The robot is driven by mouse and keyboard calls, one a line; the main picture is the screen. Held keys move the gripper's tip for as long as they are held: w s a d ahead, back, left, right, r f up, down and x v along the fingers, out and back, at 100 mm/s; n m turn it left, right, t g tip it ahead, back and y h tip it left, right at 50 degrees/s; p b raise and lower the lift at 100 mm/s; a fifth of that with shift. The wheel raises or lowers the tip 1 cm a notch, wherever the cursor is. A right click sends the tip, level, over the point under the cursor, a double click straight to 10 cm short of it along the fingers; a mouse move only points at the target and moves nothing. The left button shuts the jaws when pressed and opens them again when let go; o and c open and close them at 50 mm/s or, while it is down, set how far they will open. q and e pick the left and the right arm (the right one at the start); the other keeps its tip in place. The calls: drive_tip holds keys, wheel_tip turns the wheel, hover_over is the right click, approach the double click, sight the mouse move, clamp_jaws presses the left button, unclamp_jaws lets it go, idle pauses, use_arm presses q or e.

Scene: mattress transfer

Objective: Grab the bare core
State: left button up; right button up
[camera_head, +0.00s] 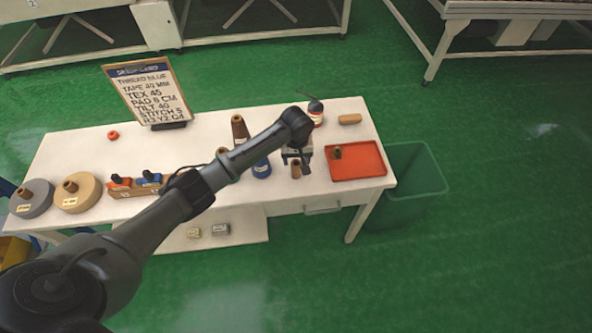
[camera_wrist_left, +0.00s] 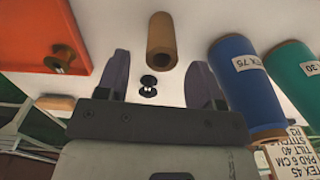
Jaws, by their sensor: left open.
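A bare brown core (camera_head: 296,171) stands on the white table, left of the red tray. It also shows in the left wrist view (camera_wrist_left: 162,42) as a hollow tube just beyond my fingertips. My left gripper (camera_head: 297,160) is open, right by this core in the head view. In the left wrist view the open fingers (camera_wrist_left: 160,66) have the core ahead of the gap between them, and I see no contact. A small black bobbin (camera_wrist_left: 148,86) shows in that gap. My right gripper is not in view.
A blue spool (camera_wrist_left: 245,82) marked TEX 75 and a green spool (camera_wrist_left: 295,62) stand beside the core. A green bin (camera_head: 420,175) stands off the table's right end. A sign board (camera_head: 148,92) stands at the back left.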

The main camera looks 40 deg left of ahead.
sight(296, 168)
use_arm(q)
drive_tip(key=shift+s+a+f+b, duration=0.1)
drive_tip(key=shift+f+b, duration=0.8)
drive_tip(key=shift+f, duration=1.85)
drive_tip(key=shift+c, duration=0.3)
drive_tip(key=c, duration=0.9)
